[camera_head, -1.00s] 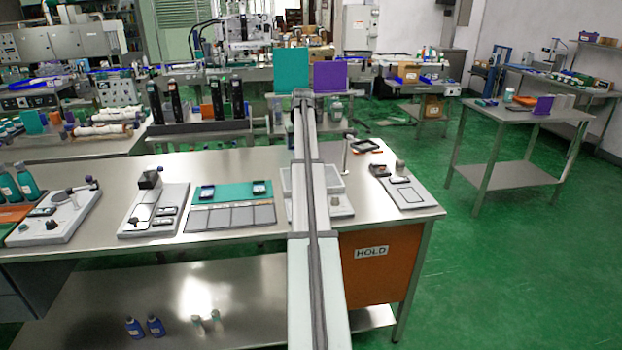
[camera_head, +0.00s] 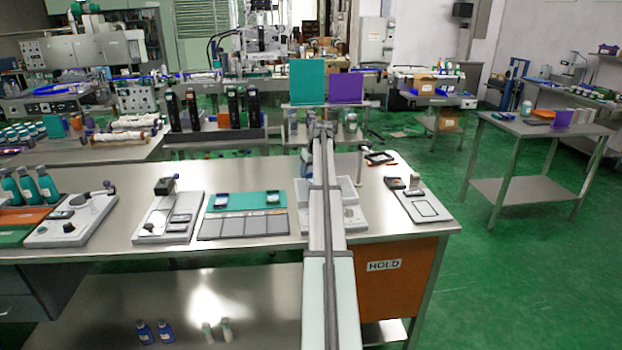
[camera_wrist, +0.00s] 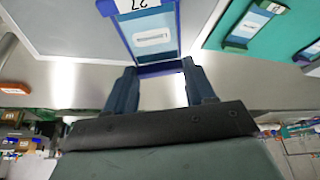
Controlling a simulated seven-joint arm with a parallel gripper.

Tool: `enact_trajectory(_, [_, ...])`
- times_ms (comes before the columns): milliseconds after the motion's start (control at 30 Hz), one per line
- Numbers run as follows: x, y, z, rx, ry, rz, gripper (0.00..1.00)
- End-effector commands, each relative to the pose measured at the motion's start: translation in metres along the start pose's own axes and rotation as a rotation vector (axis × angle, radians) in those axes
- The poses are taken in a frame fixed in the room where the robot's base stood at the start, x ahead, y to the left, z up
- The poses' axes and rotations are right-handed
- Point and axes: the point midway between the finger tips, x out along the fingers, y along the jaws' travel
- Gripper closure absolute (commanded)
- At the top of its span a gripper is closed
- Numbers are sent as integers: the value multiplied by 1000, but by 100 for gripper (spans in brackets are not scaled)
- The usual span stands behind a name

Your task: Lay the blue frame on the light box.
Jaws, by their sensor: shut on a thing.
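The blue frame (camera_wrist: 177,35) is in the wrist view, with a pale window and a white label. My gripper (camera_wrist: 160,70) is shut on its near edge, one dark finger on each side. In the head view this pale tray-like box (camera_head: 349,190) is partly hidden behind my arm. My gripper (camera_head: 306,155) is small there, and I cannot make out the held frame.
A teal mat (camera_head: 240,201) with two small frames lies left of the box, with grey panels (camera_head: 245,224) before it. An upright post (camera_head: 361,163) stands behind the box. A grey fixture (camera_head: 417,204) is on the right. Bare steel shows between them.

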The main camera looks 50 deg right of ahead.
Motion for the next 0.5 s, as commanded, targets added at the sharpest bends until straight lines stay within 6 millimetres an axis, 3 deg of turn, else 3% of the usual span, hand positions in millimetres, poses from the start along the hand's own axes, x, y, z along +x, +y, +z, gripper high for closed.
enact_trajectory(233, [27, 0, 12, 1, -1, -1, 75])
enact_trajectory(500, [28, 0, 12, 0, 0, 0, 75])
